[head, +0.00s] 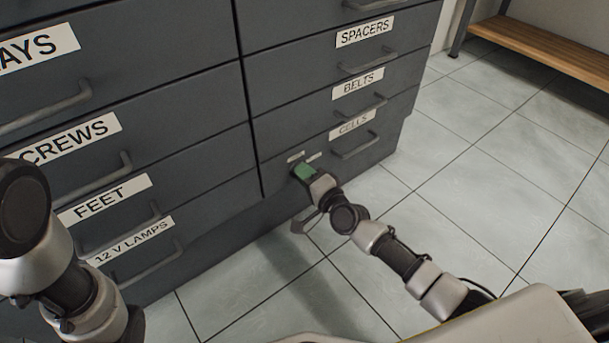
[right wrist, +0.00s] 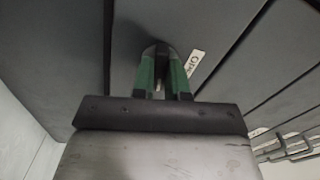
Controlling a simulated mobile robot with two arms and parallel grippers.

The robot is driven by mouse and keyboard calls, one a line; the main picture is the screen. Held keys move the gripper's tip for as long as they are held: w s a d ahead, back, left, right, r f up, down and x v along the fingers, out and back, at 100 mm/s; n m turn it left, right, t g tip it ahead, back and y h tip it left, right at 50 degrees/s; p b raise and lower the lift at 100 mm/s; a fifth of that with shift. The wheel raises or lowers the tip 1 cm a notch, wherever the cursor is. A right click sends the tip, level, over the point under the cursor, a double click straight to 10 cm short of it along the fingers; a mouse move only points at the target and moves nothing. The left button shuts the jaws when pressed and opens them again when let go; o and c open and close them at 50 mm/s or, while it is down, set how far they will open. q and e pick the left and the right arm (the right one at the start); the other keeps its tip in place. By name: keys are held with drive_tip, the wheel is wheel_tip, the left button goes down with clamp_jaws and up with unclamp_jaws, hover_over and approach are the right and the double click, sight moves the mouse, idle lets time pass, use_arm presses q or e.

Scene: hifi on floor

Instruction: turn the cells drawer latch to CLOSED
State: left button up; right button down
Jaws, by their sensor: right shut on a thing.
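The cells drawer (head: 375,140) is the lowest in the right column of the dark grey cabinet, with a white CELLS label (head: 352,123) and a bar handle. My right gripper (head: 300,168) is at the drawer's left end, against the front. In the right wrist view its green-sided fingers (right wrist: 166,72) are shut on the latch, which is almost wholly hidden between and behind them. A small white label (right wrist: 194,62) beside the fingers is partly visible, its word not clearly readable. The way the latch points cannot be told. My left gripper is out of view.
Drawers labelled SPACERS (head: 365,31) and BELTS (head: 358,82) are above, with protruding handles. The left column has the FEET (head: 104,198) and 12 V LAMPS (head: 131,241) drawers. A wooden bench (head: 550,45) stands far right. The tiled floor (head: 480,190) on the right is clear.

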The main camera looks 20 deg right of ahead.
drive_tip(key=shift+m, duration=1.1)
drive_tip(key=c, duration=1.1)
unclamp_jaws()
drive_tip(key=shift+c, duration=0.2)
drive_tip(key=p+v, duration=0.2)
drive_tip(key=v, duration=0.9)
drive_tip(key=shift+p, duration=0.3)
